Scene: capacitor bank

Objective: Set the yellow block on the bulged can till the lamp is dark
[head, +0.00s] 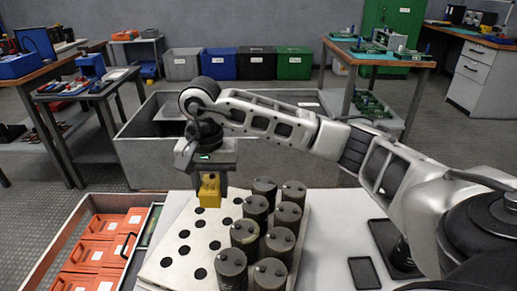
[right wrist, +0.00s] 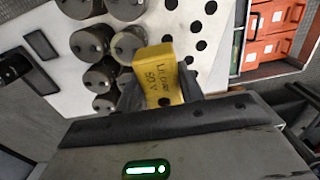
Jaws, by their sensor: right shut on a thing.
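My right gripper (head: 209,181) is shut on the yellow block (head: 208,193), which hangs upright above the pale holed plate (head: 182,247). Several dark grey cans (head: 288,213) stand in rows on the plate, to the right of the block. The block looks apart from them. One can (head: 244,236) has a paler patch at its top rim; I cannot tell which can is bulged. I cannot make out the task's lamp. My left gripper is out of view.
Orange bins (head: 106,252) sit in a drawer left of the plate. Dark flat trays (head: 363,273) lie on the table to the right. A large grey crate (head: 150,160) stands behind. The plate's left side has empty holes and free room.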

